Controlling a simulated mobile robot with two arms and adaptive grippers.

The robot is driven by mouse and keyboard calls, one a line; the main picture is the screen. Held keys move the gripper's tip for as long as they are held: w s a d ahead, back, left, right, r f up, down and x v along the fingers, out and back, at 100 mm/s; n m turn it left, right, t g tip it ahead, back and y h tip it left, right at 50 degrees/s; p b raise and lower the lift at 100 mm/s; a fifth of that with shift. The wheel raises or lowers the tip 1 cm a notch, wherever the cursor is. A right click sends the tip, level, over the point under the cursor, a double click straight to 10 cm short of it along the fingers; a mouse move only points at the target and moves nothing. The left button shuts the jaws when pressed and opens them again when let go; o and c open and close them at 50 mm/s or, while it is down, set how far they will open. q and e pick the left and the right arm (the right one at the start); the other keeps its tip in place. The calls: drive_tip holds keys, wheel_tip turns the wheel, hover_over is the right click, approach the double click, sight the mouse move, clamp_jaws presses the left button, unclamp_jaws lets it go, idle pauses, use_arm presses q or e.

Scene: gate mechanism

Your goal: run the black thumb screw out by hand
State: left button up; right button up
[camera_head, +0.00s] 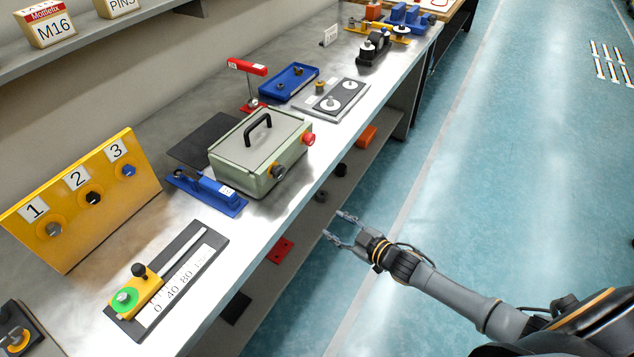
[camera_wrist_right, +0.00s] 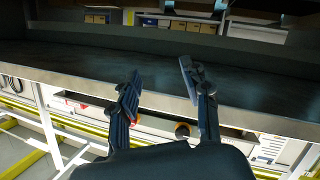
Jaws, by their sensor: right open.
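Several black knobs could be the black thumb screw, and I cannot tell which is meant. One black knob (camera_head: 93,198) is under label 2 on the yellow panel (camera_head: 45,240), between a grey knob (camera_head: 54,230) and a blue knob (camera_head: 128,170). Another black knob (camera_head: 138,270) stands on the yellow slider of the scale plate. My right gripper (camera_head: 338,225) is open and empty, in front of the bench's front edge and apart from all the knobs. Its two fingers also show spread in the right wrist view (camera_wrist_right: 160,74). My left gripper is out of view.
A green box (camera_head: 240,150) with a black handle stands mid-bench, beside a blue fixture (camera_head: 207,192). The scale plate (camera_head: 200,262) lies near the front edge. A lower shelf holds a red plate (camera_head: 280,250) and other parts.

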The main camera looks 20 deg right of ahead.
drive_tip(key=w+a+r+n+y, duration=0.2)
drive_tip(key=a+r+n+y, duration=0.15)
drive_tip(key=r, duration=0.75)
drive_tip(key=y, duration=0.2)
approach(282, 174)
drive_tip(key=shift+n, duration=0.45)
drive_tip(key=x, duration=0.4)
drive_tip(key=shift+w+a, duration=0.1)
drive_tip(key=shift+w, duration=0.1)
drive_tip(key=shift+w+a, duration=0.2)
drive_tip(key=shift+a, duration=0.05)
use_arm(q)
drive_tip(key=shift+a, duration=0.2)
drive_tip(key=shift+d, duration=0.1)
use_arm(e)
drive_tip(key=shift+w, duration=0.1)
drive_tip(key=shift+b+x, duration=0.45)
drive_tip(key=shift+x, duration=0.55)
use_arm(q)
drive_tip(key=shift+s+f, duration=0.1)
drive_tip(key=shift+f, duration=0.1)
